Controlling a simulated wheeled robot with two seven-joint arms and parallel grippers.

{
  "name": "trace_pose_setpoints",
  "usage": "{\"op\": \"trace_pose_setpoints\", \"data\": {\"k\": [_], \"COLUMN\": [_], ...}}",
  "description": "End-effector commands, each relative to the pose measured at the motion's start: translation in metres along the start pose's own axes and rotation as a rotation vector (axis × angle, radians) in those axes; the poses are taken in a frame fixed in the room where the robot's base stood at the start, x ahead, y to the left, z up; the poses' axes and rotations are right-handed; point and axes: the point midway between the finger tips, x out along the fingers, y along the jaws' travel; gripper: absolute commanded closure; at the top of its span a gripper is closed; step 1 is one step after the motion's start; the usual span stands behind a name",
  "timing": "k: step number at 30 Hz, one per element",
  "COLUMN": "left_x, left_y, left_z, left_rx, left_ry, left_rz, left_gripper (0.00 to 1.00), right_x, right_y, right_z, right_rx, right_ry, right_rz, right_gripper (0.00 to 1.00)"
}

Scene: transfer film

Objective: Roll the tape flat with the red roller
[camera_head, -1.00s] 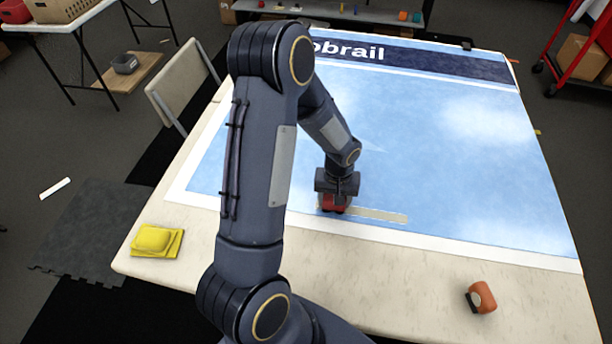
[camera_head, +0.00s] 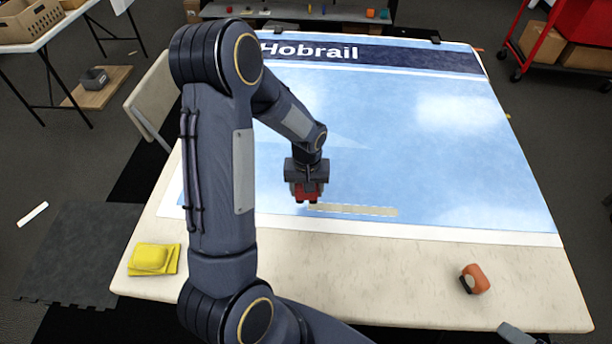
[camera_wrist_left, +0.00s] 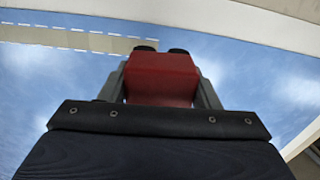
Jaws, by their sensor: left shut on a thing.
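My left gripper (camera_head: 306,182) is shut on the red roller (camera_head: 307,192), just past the left end of the tape. The roller's red body (camera_wrist_left: 162,78) sits between the grey fingers in the left wrist view, with two dark rounded ends at its far side. The pale beige tape strip (camera_head: 355,210) lies on the blue film near its front white border. It also shows in the left wrist view (camera_wrist_left: 65,38), its end by the roller. I cannot tell whether the roller touches the film. A grey piece at the bottom right looks like part of my right gripper (camera_head: 515,333).
The film (camera_head: 420,140) covers most of the table (camera_head: 390,285). A yellow block on a pad (camera_head: 153,258) lies at the front left, an orange-and-black item (camera_head: 475,279) at the front right. The front strip between them is mostly clear.

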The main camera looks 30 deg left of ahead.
Motion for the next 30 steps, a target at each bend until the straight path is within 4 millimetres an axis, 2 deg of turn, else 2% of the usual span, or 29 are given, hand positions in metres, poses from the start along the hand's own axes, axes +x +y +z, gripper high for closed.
{"op": "trace_pose_setpoints", "data": {"k": [1,12,30], "left_x": [-0.009,-0.039,-0.040], "left_y": [0.000,-0.002,-0.002], "left_z": [-0.001,-0.005,-0.005], "left_rx": [0.000,0.001,0.003], "left_ry": [0.001,0.002,0.001], "left_rz": [0.000,0.001,0.000], "left_gripper": [0.65,0.65,0.65], "right_x": [-0.006,-0.023,-0.023], "right_y": [-0.003,-0.010,-0.010], "right_z": [-0.003,-0.011,-0.011], "right_rx": [0.000,0.000,0.000], "right_ry": [0.000,0.000,0.000], "right_rz": [0.000,0.000,0.000], "right_gripper": [0.15,0.15,0.15]}}
